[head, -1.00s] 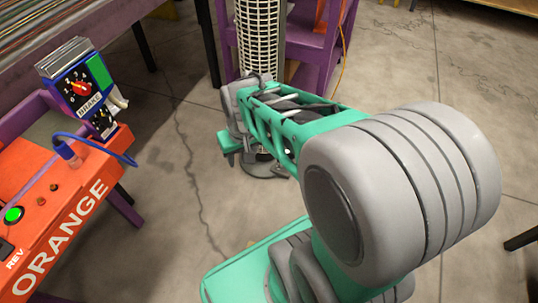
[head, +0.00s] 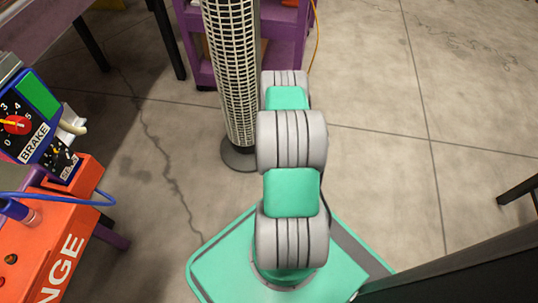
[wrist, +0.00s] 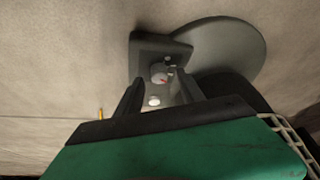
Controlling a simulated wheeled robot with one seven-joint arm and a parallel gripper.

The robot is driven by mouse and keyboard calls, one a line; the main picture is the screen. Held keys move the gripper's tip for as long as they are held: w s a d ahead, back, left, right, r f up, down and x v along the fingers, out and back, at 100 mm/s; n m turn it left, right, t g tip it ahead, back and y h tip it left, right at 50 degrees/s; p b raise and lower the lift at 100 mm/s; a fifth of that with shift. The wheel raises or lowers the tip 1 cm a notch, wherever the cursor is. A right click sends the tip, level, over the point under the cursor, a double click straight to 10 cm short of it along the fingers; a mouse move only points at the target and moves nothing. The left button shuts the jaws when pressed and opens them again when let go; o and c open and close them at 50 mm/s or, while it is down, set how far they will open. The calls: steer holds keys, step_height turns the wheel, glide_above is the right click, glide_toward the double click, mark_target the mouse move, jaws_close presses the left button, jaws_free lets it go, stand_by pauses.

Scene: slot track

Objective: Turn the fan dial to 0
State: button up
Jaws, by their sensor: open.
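The tall pale tower fan (head: 232,75) stands on a round dark base on the floor, left of my arm in the head view. The dial's printed numbers are too small to read. My gripper (wrist: 160,88) is open, its two dark fingers either side of the dial in the picture. I cannot tell whether they touch it. In the head view my arm hides the gripper.
A grey disc, likely the fan's base (wrist: 228,50), lies behind the panel. An orange console (head: 50,240) with a blue cable and a brake dial box (head: 25,118) is at the left. A purple shelf (head: 285,50) stands behind the fan. Floor at right is largely clear.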

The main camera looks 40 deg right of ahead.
steer(key=shift+w+d+f, duration=0.15)
steer(key=shift+w+f, duration=0.15)
steer(key=shift+f, duration=0.3)
steer(key=shift+c, duration=0.5)
jaws_close()
